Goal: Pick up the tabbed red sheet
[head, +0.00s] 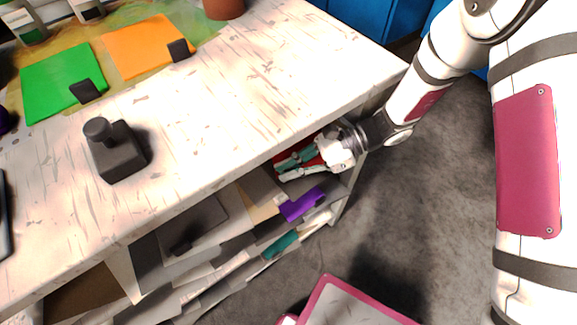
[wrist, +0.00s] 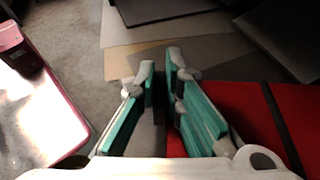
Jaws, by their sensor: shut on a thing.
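The red sheet (wrist: 243,112) lies in the shelf space under the tabletop, to the right of my fingers in the wrist view. A dark strip crosses it. In the head view only a small part of the red sheet (head: 284,161) shows beside my fingers, under the table edge. My gripper (wrist: 161,75) has its teal-padded fingers closed on a dark piece between them, which looks like the sheet's tab. In the head view my gripper (head: 282,167) reaches in at the table's right end. The rest of the sheet is hidden by the tabletop and gripper.
The tabletop (head: 240,100) hangs over the shelf close above my gripper. Lower shelves hold grey and tan sheets, a purple piece (head: 302,204) and a teal piece (head: 280,245). On top are green (head: 55,80) and orange (head: 135,47) sheets and a dark handled block (head: 118,155).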

